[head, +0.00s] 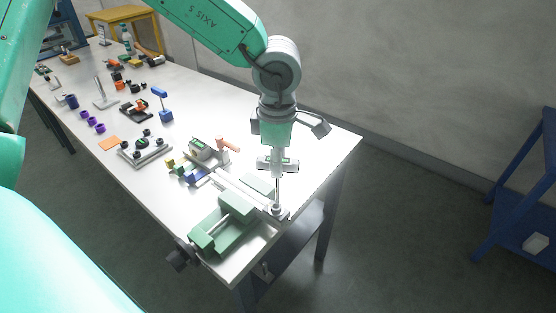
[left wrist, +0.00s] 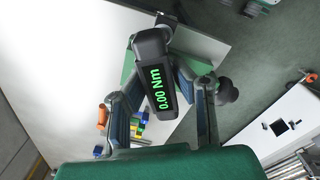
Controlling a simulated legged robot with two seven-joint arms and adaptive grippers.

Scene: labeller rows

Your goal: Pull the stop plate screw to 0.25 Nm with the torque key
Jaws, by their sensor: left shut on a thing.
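My left gripper (head: 277,166) points straight down over the near right end of the bench and is shut on the torque key. The key's thin shaft (head: 278,191) reaches down from it to the small grey stop plate (head: 284,216) beside the green vise (head: 206,237). The screw is too small to make out, and I cannot tell whether the key's tip is seated on it. In the left wrist view, the dark torque key (left wrist: 158,62) stands between the fingers and its green display reads 0.00 Nm. My right gripper is not in view.
The white bench (head: 310,150) runs to the far left. A small device with a green display (head: 202,149), coloured blocks (head: 186,172) and several dark and orange fixtures lie left of the vise. A blue frame (head: 515,205) stands apart at the right. The bench's right corner is clear.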

